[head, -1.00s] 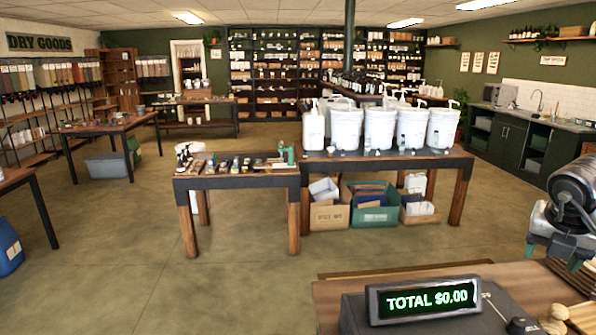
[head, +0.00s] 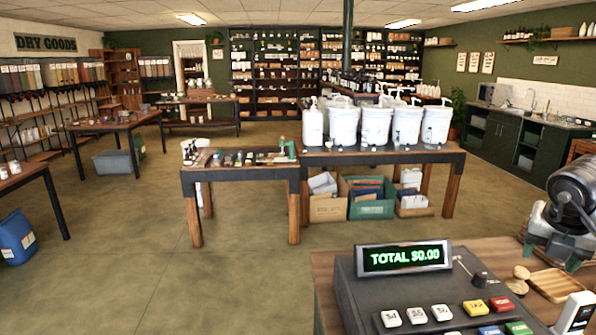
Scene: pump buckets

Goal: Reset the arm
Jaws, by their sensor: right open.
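My right gripper (head: 550,257) hangs at the right edge of the head view, pointing down. It is open, with nothing visible between its fingers. It is over the right side of the wooden counter, near a small wooden tray (head: 552,285). Part of my right arm is cut off by the picture's edge. My left gripper is not in view. The white pump buckets (head: 376,125) stand in a row on the farther table (head: 385,156), well away from my right gripper.
A cash register (head: 405,257) reading "TOTAL $0.00" stands on the near counter (head: 325,270). A lower table (head: 238,172) with small items adjoins the bucket table. Crates (head: 371,208) sit underneath. A blue container (head: 16,241) is at left. Open floor (head: 130,240) lies left of the counter.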

